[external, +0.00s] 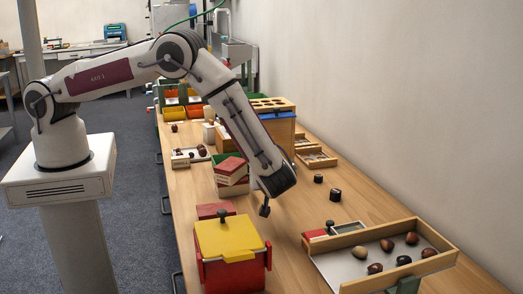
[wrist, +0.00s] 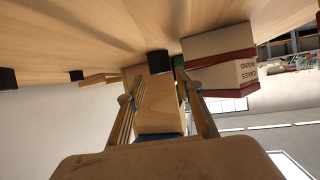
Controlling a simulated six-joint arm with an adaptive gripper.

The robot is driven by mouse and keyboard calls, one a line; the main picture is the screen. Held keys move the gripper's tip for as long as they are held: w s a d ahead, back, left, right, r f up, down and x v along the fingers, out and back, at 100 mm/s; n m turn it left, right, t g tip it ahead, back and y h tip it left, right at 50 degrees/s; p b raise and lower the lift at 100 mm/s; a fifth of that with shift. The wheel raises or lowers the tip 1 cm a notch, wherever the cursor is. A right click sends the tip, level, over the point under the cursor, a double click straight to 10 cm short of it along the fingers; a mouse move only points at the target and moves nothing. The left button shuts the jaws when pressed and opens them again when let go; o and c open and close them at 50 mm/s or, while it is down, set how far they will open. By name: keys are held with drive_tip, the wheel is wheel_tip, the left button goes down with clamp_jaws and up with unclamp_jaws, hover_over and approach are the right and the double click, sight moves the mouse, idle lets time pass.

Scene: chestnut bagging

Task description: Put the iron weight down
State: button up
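A dark iron weight (wrist: 159,62) sits centred at my fingertips in the wrist view, which is upside down. I cannot tell whether the held weight touches the table. Two other dark weights, a nearer one (external: 335,195) and a farther one (external: 318,178), stand on the table to the right.
The yellow-lidded red box (external: 225,242) has a dark knob-like piece on top. A wooden tray (external: 440,262) of chestnuts lies front right. Stacked red-and-white boxes (external: 231,172) stand behind my gripper, near a wooden cabinet (external: 283,133). Bare table (external: 297,215) lies right of my gripper.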

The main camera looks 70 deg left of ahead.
drive_tip(key=shift+w+a+f, duration=0.1)
drive_tip(key=shift+a+f, duration=0.15)
drive_tip(key=shift+a, duration=0.3)
drive_tip(key=shift+a, duration=0.15)
drive_tip(key=shift+r+x, duration=0.15)
drive_tip(key=shift+x, duration=1.1)
drive_tip(key=shift+r+x, duration=0.15)
drive_tip(key=shift+x, duration=1.05)
drive_tip(key=shift+w+a, duration=0.15)
drive_tip(key=shift+w, duration=0.05)
clamp_jaws()
